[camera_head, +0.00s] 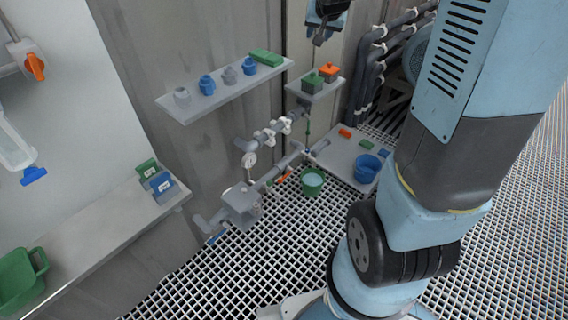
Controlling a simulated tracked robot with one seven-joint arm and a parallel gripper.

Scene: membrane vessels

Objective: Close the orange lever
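An orange lever (35,67) sits on a grey fitting on the white panel at the upper left. It points down and to the right. A second, small orange-red handle (284,176) shows on the grey pipework low in the middle; its details are too small to make out. My gripper (319,38) hangs at the top centre, in front of the back wall and far from the lever on the panel. The gripper's fingers are small and dark, and their opening cannot be made out. Nothing is clearly seen between them.
A shelf (172,103) carries several small vessels; a smaller shelf (300,91) holds a green and an orange-topped box. A green bucket (312,184) stands by the pipes, a blue bucket (367,168) on a grey platform (340,158). A ledge (100,225) runs along the left.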

